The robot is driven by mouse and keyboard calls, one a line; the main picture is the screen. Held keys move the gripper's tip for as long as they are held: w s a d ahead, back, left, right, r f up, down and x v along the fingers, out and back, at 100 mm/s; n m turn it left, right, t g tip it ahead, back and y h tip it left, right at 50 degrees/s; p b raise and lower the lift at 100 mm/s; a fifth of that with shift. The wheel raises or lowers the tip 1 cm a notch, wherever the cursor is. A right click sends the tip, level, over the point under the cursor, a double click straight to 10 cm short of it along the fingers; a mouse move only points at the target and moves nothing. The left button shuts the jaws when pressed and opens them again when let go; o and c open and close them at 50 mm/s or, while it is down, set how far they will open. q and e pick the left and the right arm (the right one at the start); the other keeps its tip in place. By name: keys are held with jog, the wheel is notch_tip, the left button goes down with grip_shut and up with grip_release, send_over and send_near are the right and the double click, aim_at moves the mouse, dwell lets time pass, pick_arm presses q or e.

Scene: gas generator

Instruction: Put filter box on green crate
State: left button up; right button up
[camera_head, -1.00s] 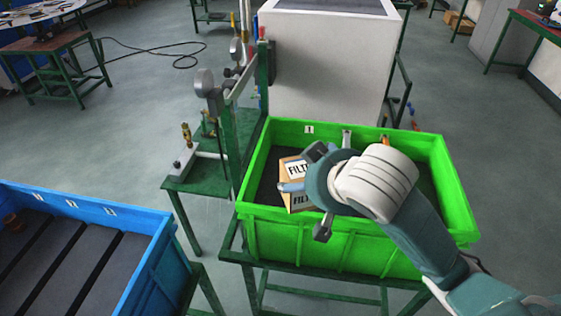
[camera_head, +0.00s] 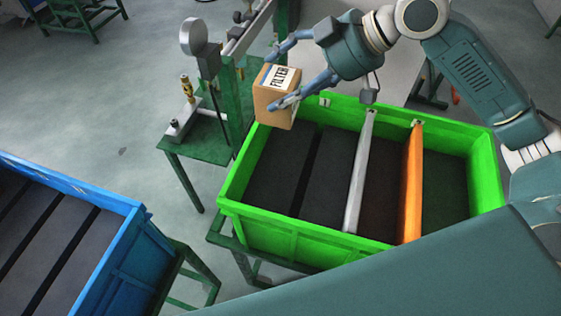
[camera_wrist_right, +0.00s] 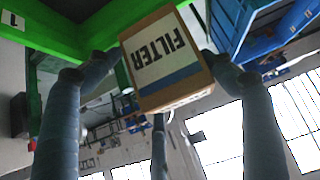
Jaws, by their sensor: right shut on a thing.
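The filter box (camera_head: 276,97) is a brown carton with a white label reading FILTER. My right gripper (camera_head: 271,82) is shut on it and holds it, slightly tilted, at the far left corner of the green crate (camera_head: 295,238). In the right wrist view the box (camera_wrist_right: 162,60) sits between both fingertips (camera_wrist_right: 165,58), label toward the camera. The green crate's wall (camera_wrist_right: 40,40) shows behind it there. I cannot tell exactly how high the box is above the rim. My left gripper is not in view.
A grey divider (camera_head: 360,175) and an orange divider (camera_head: 411,185) split the crate; its compartments look empty. A blue crate (camera_head: 110,265) stands at the lower left. A green stand with gauges (camera_head: 192,38) is close behind the box.

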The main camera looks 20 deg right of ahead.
notch_tip(320, 180, down, 20)
jog(key=shift+d+r+p, duration=0.1)
jog(key=shift+r+p, duration=0.05)
jog(key=shift+p, duration=0.75)
jog(key=o, duration=1.3)
jog(key=shift+c, duration=0.2)
pick_arm(q)
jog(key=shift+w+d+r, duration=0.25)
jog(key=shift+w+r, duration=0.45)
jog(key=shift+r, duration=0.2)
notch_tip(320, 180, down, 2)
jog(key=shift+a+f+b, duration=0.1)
jog(key=shift+b, duration=1)
pick_arm(e)
jog(key=v, duration=1.2)
